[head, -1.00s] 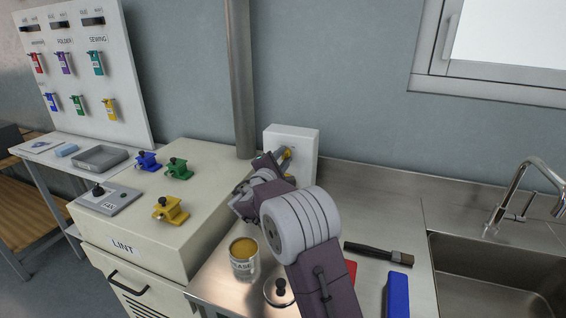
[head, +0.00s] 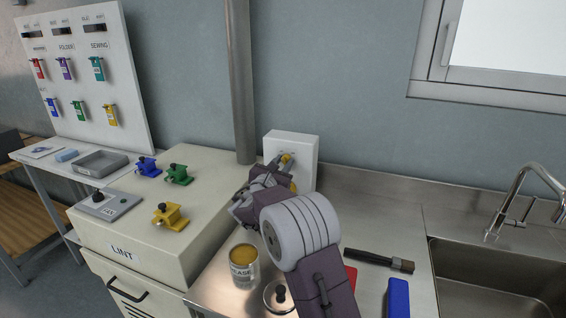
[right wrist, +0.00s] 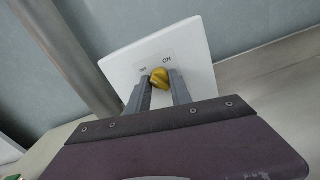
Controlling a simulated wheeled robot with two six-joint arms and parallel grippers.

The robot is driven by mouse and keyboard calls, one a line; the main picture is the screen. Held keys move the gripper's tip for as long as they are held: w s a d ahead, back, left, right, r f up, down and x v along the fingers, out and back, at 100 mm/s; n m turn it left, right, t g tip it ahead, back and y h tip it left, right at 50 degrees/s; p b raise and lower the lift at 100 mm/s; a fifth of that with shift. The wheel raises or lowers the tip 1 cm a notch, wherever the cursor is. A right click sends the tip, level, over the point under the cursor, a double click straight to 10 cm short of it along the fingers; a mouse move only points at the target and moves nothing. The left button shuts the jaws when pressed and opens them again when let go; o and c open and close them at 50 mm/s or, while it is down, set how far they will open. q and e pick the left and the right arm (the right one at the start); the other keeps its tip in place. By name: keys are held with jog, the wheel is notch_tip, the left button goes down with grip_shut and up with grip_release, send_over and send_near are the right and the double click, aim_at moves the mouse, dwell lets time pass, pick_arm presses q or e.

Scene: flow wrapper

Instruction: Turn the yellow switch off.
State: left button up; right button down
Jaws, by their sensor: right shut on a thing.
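The yellow switch (right wrist: 160,77) is a rounded knob on a white wall box (right wrist: 199,61). In the right wrist view, OFF is printed at its upper left and ON at its upper right. My right gripper (right wrist: 158,87) has one finger on each side of the knob and is shut on it. In the head view, the yellow switch (head: 287,158) shows only in part above my right gripper (head: 280,166), whose arm hides the rest. I cannot tell the knob's exact pointing direction. My left gripper is not in view.
A grease can (head: 243,264), a lidded pot (head: 279,296), a brush (head: 379,260) and a blue block (head: 398,299) are on the counter near my arm. The lint cabinet (head: 110,236) carries several coloured clamps. A metal pipe (head: 240,80) rises left of the wall box.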

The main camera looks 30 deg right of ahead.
jog(key=shift+n, duration=0.8)
jog(key=shift+n+p, duration=0.3)
jog(key=c, duration=1.2)
grip_release()
jog(key=shift+o, duration=0.2)
jog(key=v, duration=0.9)
jog(key=shift+b, duration=0.35)
jog(key=shift+a, duration=0.1)
